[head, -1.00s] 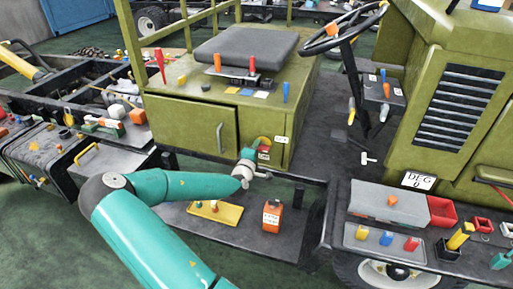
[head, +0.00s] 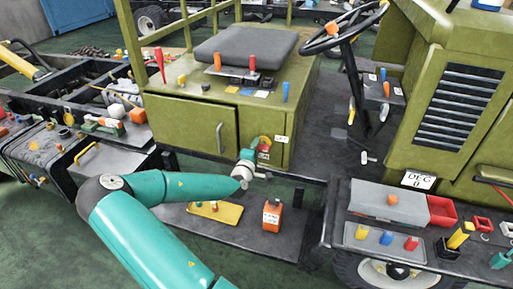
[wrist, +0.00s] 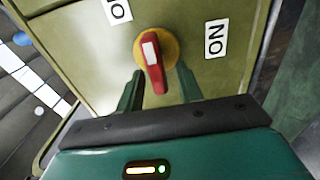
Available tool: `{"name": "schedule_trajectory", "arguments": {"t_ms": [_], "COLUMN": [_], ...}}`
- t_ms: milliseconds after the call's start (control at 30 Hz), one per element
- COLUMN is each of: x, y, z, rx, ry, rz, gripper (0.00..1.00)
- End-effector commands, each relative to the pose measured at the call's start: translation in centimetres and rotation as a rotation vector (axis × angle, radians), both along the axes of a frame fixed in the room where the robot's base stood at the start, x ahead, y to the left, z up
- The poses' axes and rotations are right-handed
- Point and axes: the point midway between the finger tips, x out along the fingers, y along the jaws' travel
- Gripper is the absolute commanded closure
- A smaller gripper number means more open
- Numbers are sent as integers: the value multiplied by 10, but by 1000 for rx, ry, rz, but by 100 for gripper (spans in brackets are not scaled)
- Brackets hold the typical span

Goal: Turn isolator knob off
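The isolator knob (wrist: 154,66) is a red lever with a white mark on a yellow round plate (wrist: 142,42), set on an olive cabinet panel. Its lever points down in the wrist view, tilted slightly right. An ON label (wrist: 215,39) is to its right, and a cut-off label (wrist: 117,10) is at upper left. My gripper (wrist: 159,88) is open, with one dark green finger on each side of the lever and visible gaps between. In the head view, my gripper (head: 254,154) is at the cabinet front and partly hides the knob (head: 265,141).
The olive cabinet (head: 195,122) has a handled door left of the knob. Below is a dark shelf with a yellow tray (head: 228,215) and an orange box (head: 272,216). A loaded side deck (head: 345,212) stands at the right.

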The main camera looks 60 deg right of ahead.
Motion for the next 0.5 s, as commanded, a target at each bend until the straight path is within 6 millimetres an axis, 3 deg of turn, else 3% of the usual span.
{"name": "schedule_trajectory", "arguments": {"t_ms": [500], "x": [-15], "y": [101], "z": [0], "rx": [2], "ry": [2], "rz": [2], "gripper": [64]}}
